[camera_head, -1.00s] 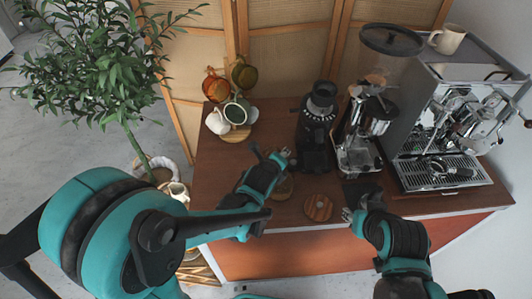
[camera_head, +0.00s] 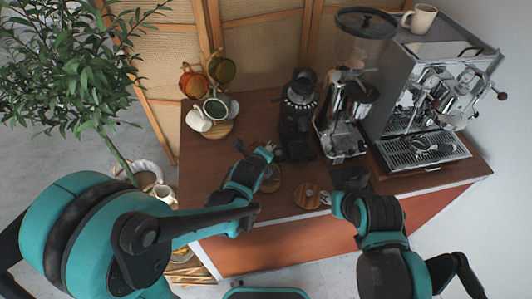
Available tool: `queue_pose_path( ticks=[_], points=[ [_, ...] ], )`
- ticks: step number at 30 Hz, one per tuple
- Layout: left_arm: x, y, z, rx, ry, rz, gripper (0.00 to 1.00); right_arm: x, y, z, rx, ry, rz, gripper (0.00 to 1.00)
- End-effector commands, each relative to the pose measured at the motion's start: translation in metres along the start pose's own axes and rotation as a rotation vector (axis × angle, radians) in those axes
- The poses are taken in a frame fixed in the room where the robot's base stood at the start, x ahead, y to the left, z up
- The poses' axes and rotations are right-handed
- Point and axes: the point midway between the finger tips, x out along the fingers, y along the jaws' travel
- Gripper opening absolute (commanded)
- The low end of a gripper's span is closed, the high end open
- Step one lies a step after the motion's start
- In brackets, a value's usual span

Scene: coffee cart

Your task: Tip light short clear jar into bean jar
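My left gripper (camera_head: 263,152) is above the counter, left of the black grinder. Its fingers are small and dark here, and I cannot tell whether they hold anything. A round brown item (camera_head: 271,180) is partly hidden by the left arm. My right gripper (camera_head: 327,198) is low at the counter's front, just right of a round wooden lid or disc (camera_head: 307,195). Whether it is open or shut is unclear. I cannot make out the light short clear jar or the bean jar with certainty.
A black grinder (camera_head: 298,115), a second grinder (camera_head: 343,130) with a clear hopper and an espresso machine (camera_head: 420,105) line the counter (camera_head: 210,175). Several mugs stand around a wooden board (camera_head: 217,131) at the back left. A potted plant (camera_head: 80,75) is left of the counter.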

Motion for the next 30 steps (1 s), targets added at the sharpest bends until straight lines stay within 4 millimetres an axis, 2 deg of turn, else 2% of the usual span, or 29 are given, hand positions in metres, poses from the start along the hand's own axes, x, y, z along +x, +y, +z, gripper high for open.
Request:
queue_pose_path(
  ticks=[8,14,18,19,26,30],
  points=[
    [0.002,0.001,0.002,-0.108,0.114,0.057,0.00,-0.014,0.000,-0.010,0.000,0.000,0.000,0.37],
    [0.008,0.008,-0.001,-0.292,0.320,0.155,0.00,-0.026,0.000,-0.019,0.000,0.000,0.000,0.37],
    [0.010,0.012,-0.006,-0.466,0.517,0.248,0.00,-0.032,0.000,-0.023,0.000,0.000,0.000,0.37],
    [0.010,0.013,-0.007,-0.504,0.563,0.269,0.00,-0.032,0.000,-0.023,0.000,0.000,0.000,0.37],
    [0.012,0.004,0.013,-0.666,0.750,0.357,0.00,-0.019,0.000,-0.014,0.000,0.000,0.000,0.37],
    [0.012,0.001,0.021,-0.796,0.900,0.429,0.00,-0.005,0.000,-0.003,0.000,0.000,0.000,0.37]
  ],
)
